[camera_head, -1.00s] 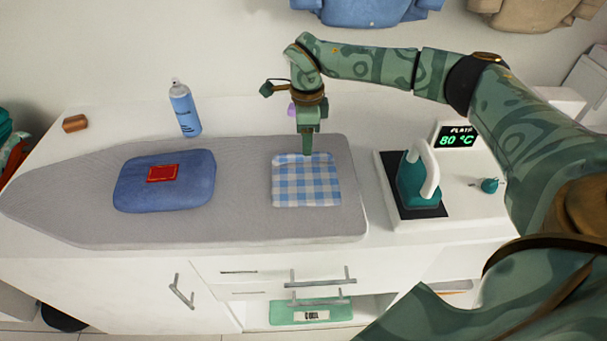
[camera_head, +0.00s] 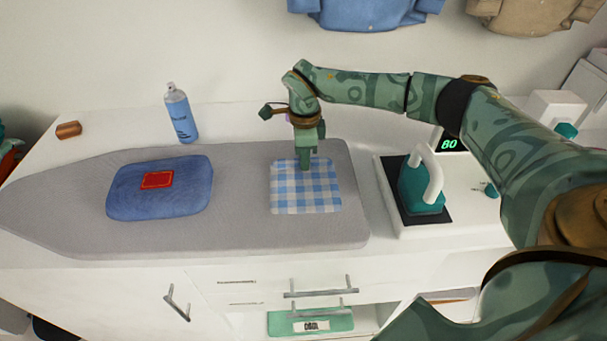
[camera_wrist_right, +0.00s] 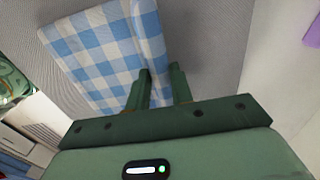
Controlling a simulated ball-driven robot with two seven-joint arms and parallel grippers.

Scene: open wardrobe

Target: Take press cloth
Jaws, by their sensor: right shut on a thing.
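The press cloth (camera_head: 312,196) is blue-and-white checked and lies on the right part of the grey ironing board (camera_head: 240,220). My right gripper (camera_head: 305,168) points down at the cloth's far edge. In the right wrist view, the gripper (camera_wrist_right: 161,80) has the cloth's folded edge (camera_wrist_right: 148,40) between its fingers, and the rest of the cloth (camera_wrist_right: 95,55) spreads to the left. The right gripper is shut on the cloth. My left gripper is not in view.
A blue spray can (camera_head: 181,115) stands behind the board. A teal iron (camera_head: 420,186) rests on its station to the right. A brown block (camera_head: 69,130) lies at the far left.

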